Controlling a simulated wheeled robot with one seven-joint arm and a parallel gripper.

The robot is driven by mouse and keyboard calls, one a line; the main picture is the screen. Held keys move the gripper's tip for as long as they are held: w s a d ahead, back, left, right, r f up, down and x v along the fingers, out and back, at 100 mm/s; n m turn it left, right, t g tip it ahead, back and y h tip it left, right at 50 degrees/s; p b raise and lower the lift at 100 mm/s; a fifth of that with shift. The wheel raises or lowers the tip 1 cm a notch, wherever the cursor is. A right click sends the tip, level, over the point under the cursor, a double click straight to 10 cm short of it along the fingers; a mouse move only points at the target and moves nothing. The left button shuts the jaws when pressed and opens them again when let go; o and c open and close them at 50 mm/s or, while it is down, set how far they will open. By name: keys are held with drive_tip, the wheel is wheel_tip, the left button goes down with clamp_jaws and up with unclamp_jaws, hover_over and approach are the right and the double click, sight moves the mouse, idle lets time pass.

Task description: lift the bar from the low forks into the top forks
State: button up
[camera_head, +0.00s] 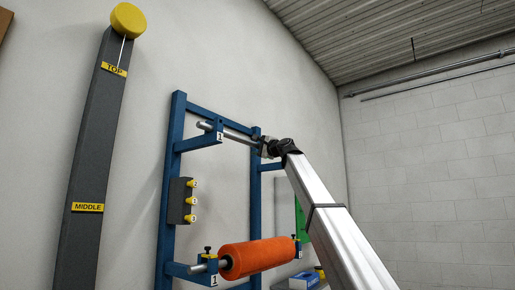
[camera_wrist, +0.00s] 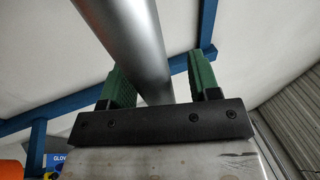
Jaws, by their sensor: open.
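The left low fork (camera_head: 188,270) holds the silver end of an orange roll (camera_head: 257,258).
The blue rack (camera_head: 172,150) stands against the wall. A dark block with yellow knobs (camera_head: 180,201) is on its left post. A grey post (camera_head: 88,170) with TOP and MIDDLE labels stands at left. My arm crosses the right side; a blue box (camera_head: 304,281) is low behind it.

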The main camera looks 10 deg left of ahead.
drive_tip(key=v, duration=1)
drive_tip(key=shift+s+d, duration=0.25)
drive_tip(key=shift+d, duration=0.05)
drive_tip(key=shift+f, duration=0.1)
